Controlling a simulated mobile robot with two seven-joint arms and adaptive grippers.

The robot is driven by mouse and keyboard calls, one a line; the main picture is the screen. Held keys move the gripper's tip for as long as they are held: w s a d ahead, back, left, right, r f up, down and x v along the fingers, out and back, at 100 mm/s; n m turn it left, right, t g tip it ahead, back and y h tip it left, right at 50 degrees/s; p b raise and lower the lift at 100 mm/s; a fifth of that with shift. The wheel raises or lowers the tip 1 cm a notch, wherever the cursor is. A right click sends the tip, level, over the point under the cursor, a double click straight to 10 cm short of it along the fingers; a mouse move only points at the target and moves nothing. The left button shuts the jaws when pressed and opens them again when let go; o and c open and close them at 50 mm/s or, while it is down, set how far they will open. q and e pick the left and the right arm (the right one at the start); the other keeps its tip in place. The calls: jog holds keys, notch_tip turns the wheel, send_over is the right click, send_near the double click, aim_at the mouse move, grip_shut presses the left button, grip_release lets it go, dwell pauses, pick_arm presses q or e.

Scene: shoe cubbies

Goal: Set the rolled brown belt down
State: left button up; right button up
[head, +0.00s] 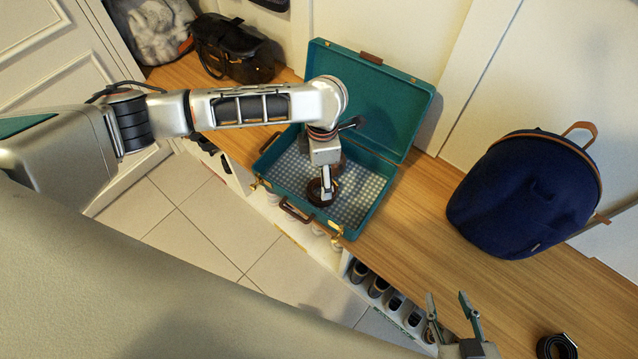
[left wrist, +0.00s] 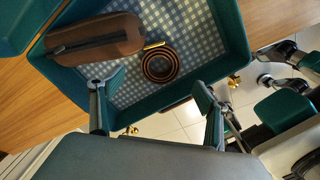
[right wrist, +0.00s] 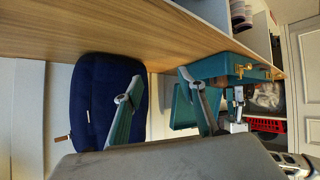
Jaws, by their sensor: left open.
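The rolled brown belt (left wrist: 160,66) lies coiled on the checked lining of the open teal suitcase (left wrist: 238,50), its gold buckle toward a brown zipped case (left wrist: 95,38). In the head view the belt (head: 316,193) shows beneath my left gripper (head: 327,190), which partly hides it. The left fingers (left wrist: 150,92) are spread apart in the left wrist view, with nothing held between them and the belt past their tips. My right gripper (head: 450,300) is open and empty near the front of the bench at the lower right.
The suitcase's raised lid (head: 375,100) stands behind the left arm. A navy backpack (head: 525,195) and a rolled black belt (head: 556,346) are on the wooden bench (head: 430,255) at right. A dark handbag (head: 235,50) is at back left. Shoes (head: 378,288) fill cubbies below.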

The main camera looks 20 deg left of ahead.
pick_arm(q)
notch_tip(320, 180, up, 6)
jog(key=shift+f+p, duration=0.25)
jog(key=shift+p, duration=0.45)
pick_arm(e)
jog(key=shift+s+d+f, duration=0.3)
jog(key=shift+s+d, duration=0.1)
jog(key=shift+w+r, duration=0.15)
jog(key=shift+w, duration=0.05)
jog(key=shift+a, duration=0.1)
